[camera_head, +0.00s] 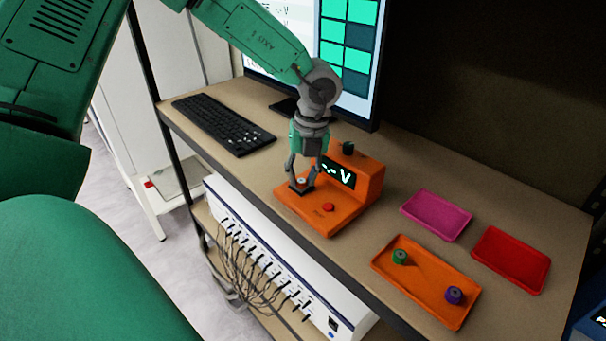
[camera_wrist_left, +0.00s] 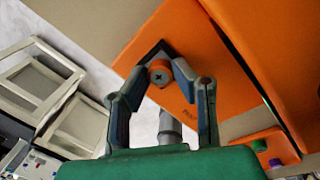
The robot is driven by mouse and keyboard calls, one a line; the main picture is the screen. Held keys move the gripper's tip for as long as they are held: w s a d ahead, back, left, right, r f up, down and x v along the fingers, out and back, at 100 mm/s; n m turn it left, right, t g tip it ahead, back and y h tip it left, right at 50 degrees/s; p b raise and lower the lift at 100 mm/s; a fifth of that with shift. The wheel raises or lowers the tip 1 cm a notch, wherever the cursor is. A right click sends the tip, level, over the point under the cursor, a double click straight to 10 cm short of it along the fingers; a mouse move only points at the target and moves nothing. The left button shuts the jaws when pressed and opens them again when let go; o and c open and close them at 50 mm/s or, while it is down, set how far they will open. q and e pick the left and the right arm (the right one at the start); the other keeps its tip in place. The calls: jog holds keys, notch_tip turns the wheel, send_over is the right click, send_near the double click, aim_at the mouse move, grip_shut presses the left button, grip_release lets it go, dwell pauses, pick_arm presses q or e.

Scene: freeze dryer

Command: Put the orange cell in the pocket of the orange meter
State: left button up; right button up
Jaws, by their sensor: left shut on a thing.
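The orange meter (camera_head: 365,188) stands on the bench, with a display reading dashes and "V" and a red button (camera_head: 328,207) on its low front deck. A dark pocket (camera_wrist_left: 161,49) shows at the deck's left part. My left gripper (camera_head: 301,184) is over this spot, shut on the orange cell (camera_wrist_left: 159,73), which has a grey top with a cross mark. The cell is upright at the pocket; the fingers partly hide it, and I cannot tell whether it is fully seated. My right gripper is not in view.
An orange tray (camera_head: 415,287) holds a green cell (camera_head: 400,257) and a purple cell (camera_head: 454,295). A pink tray (camera_head: 437,214) and a red tray (camera_head: 511,260) lie empty beside it. A keyboard (camera_head: 222,124) and a monitor (camera_head: 348,45) are behind. A dark knob (camera_head: 348,147) tops the meter.

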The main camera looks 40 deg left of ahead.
aim_at(306, 179)
pick_arm(q)
jog(key=shift+f, duration=0.2)
jog(key=o, duration=1)
jog(key=shift+c, duration=0.2)
jog(key=shift+r, duration=0.1)
jog(key=shift+w+r, duration=0.1)
jog(key=shift+r, duration=0.2)
jog(key=r, duration=0.6)
jog(key=shift+w+d+r, duration=0.25)
jog(key=shift+w, duration=0.1)
jog(key=shift+s, duration=0.1)
